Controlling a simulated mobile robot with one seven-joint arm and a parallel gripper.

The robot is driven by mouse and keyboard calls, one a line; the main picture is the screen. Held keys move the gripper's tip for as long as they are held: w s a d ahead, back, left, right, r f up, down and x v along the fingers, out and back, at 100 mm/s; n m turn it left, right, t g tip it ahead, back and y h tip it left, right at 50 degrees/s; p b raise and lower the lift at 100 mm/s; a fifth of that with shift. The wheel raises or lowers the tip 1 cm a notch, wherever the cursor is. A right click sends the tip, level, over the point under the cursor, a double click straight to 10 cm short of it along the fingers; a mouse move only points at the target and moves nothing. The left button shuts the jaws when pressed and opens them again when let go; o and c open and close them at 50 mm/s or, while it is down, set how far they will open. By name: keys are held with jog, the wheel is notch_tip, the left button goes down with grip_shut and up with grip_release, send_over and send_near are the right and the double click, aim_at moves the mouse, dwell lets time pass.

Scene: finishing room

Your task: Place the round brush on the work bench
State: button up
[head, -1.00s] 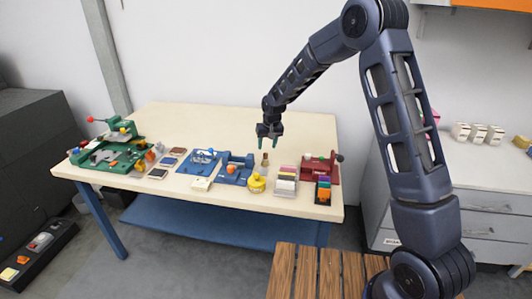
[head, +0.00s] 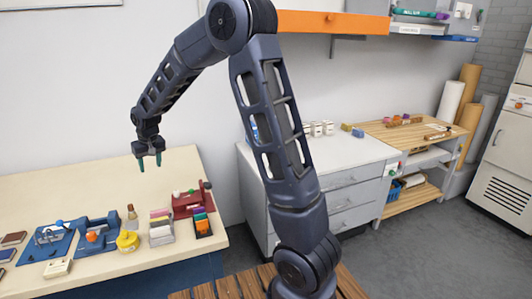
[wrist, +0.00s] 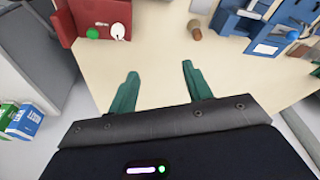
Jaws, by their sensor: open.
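A small brown upright piece with a narrow top, which looks like the round brush (head: 131,211), stands on the cream-topped bench (head: 75,192), between a yellow round container and a red fixture. It also shows in the wrist view (wrist: 194,29), near the top edge. My gripper (head: 150,163) is open and empty, above and a little to the right of the brush in the head view. In the wrist view its two green fingers (wrist: 160,76) are apart with only bare bench top between them.
A grey drawer cabinet (head: 340,190) stands to the right. The bench's back part is clear.

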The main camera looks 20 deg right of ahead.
jog(key=s+d+r+m, duration=0.1)
jog(key=s+d+r, duration=0.3)
jog(key=d, duration=0.3)
jog(key=s+d+r+t, duration=0.1)
jog(key=s+d+r, duration=0.3)
jog(key=d, duration=0.4)
jog(key=s+d+r+m, duration=0.1)
jog(key=s+d+r, duration=0.2)
jog(key=d+r, duration=0.3)
jog(key=s+d+m, duration=0.1)
jog(key=s+d, duration=0.6)
jog(key=s, duration=0.3)
jog(key=s+d+m+t+h, duration=0.1)
jog(key=s+d, duration=0.7)
jog(key=s, duration=0.3)
jog(key=shift+f, duration=0.45)
